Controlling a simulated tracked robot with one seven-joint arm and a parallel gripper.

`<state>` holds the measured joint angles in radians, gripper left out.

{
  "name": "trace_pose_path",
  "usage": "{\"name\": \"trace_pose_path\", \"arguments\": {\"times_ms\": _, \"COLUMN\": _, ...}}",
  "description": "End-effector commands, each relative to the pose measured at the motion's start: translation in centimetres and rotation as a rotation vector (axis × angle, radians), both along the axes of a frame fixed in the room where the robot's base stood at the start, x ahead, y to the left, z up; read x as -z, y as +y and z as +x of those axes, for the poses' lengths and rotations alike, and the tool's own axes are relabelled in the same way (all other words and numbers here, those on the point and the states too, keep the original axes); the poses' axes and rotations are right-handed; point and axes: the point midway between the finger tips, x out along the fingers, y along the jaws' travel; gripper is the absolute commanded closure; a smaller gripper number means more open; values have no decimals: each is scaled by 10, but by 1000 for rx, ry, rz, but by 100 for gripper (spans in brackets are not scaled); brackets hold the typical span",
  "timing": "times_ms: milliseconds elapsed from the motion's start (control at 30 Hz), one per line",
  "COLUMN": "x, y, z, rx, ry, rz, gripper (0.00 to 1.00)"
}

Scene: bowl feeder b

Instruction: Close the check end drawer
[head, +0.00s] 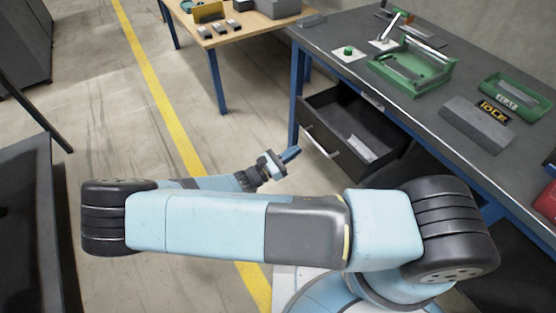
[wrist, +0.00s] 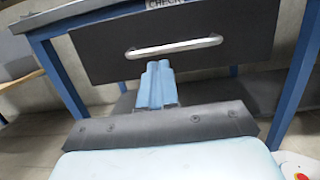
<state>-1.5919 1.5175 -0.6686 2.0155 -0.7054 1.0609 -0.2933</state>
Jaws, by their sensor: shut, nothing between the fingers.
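The check end drawer (head: 338,118) stands open under the right-hand workbench in the head view, with a pale object (head: 361,149) lying inside. In the wrist view its dark front (wrist: 225,50) faces me, with a silver bar handle (wrist: 185,47) and a partly cut-off label (wrist: 166,4) above reading "CHECK". The handle also shows in the head view (head: 320,141). My gripper (head: 293,153) is shut and empty, just outside the drawer front. In the wrist view its pale blue fingers (wrist: 158,68) point at the front, right by the handle; whether they touch is unclear.
The workbench top (head: 345,35) carries a green fixture (head: 412,68), a green tray (head: 515,97) and a grey block (head: 476,124). Blue bench legs flank the drawer. A wooden table (head: 245,25) stands behind. The floor left of the drawer is open, crossed by a yellow line (head: 150,75).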

Motion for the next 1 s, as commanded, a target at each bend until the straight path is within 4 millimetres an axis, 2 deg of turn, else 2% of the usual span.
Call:
{"name": "trace_pose_path", "arguments": {"times_ms": 100, "x": -4, "y": -15, "z": 10, "rx": 1, "ry": -1, "rz": -3, "gripper": 100}}
{"name": "trace_pose_path", "arguments": {"times_ms": 333, "x": -7, "y": -32, "z": 22, "rx": -1, "ry": 0, "rz": 0, "gripper": 100}}
{"name": "trace_pose_path", "arguments": {"times_ms": 700, "x": -8, "y": -35, "z": 24, "rx": 0, "ry": 0, "rz": 0, "gripper": 100}}
{"name": "trace_pose_path", "arguments": {"times_ms": 733, "x": -8, "y": -15, "z": 25, "rx": -5, "ry": 0, "rz": 9, "gripper": 100}}
{"name": "trace_pose_path", "arguments": {"times_ms": 800, "x": -8, "y": -28, "z": 24, "rx": -1, "ry": 0, "rz": 1, "gripper": 100}}
{"name": "trace_pose_path", "arguments": {"times_ms": 1000, "x": -8, "y": -34, "z": 26, "rx": -12, "ry": 0, "rz": -1, "gripper": 100}}
